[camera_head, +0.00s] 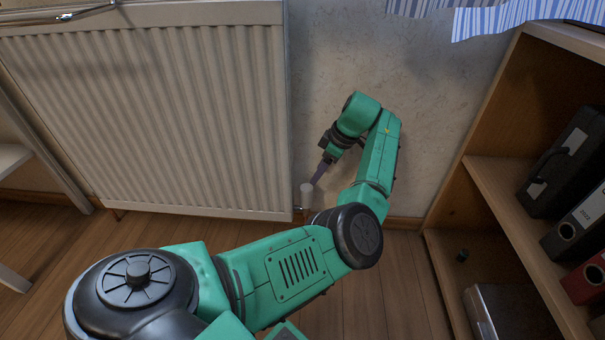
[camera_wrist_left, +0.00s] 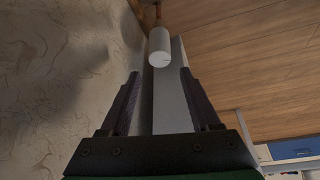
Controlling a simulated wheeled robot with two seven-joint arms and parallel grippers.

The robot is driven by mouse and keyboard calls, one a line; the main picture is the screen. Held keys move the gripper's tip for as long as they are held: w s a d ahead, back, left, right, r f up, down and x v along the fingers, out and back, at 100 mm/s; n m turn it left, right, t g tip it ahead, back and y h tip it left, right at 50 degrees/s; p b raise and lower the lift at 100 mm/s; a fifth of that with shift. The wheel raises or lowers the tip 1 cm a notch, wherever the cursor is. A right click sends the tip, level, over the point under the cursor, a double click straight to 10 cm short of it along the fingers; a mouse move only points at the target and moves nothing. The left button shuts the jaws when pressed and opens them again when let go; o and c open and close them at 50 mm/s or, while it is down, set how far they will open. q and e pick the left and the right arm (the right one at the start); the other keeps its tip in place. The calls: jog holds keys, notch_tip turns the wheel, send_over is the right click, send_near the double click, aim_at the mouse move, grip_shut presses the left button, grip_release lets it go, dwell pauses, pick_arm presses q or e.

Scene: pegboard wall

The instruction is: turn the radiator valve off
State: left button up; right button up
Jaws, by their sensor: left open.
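The white radiator valve (camera_head: 307,189) stands at the lower right corner of the ribbed cream radiator (camera_head: 200,110), low near the floor. In the left wrist view its knob is a white cylinder (camera_wrist_left: 159,46) with a thin dark mark on its end face. My left gripper (camera_head: 317,174) is close to the knob, above and slightly right of it in the head view. Its two dark fingers (camera_wrist_left: 159,73) are spread with nothing between them. The knob shows just beyond the tips, roughly centred between them. My right gripper is not in view.
A wooden shelf (camera_head: 480,175) with binders and a dark case stands at the right. The textured wall (camera_head: 430,75) is close beside the gripper. A striped curtain (camera_head: 480,15) hangs at the top. The wood floor (camera_head: 390,290) is bare between radiator and shelf.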

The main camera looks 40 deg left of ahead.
aim_at(303, 197)
pick_arm(q)
jog(key=b+x, duration=0.7)
jog(key=x, duration=0.6)
jog(key=shift+d, duration=0.2)
jog(key=shift+a+f+b, duration=0.2)
jog(key=shift+f+b, duration=0.05)
jog(key=shift+b, duration=0.05)
jog(key=shift+r, duration=0.1)
grip_shut()
jog(key=r+n+p, duration=0.1)
jog(key=p, duration=0.3)
jog(key=shift+s+n+g, duration=0.15)
jog(key=shift+n+g, duration=0.15)
jog(key=f+n+h+b, duration=0.1)
jog(key=n, duration=0.1)
jog(key=shift+f+n+g, duration=0.1)
jog(key=shift+n+g, duration=0.2)
jog(key=shift+g, duration=0.1)
jog(key=shift+d+n, duration=0.1)
jog(key=shift+n, duration=0.4)
jog(key=shift+s+n, duration=0.1)
jog(key=shift+n, duration=0.2)
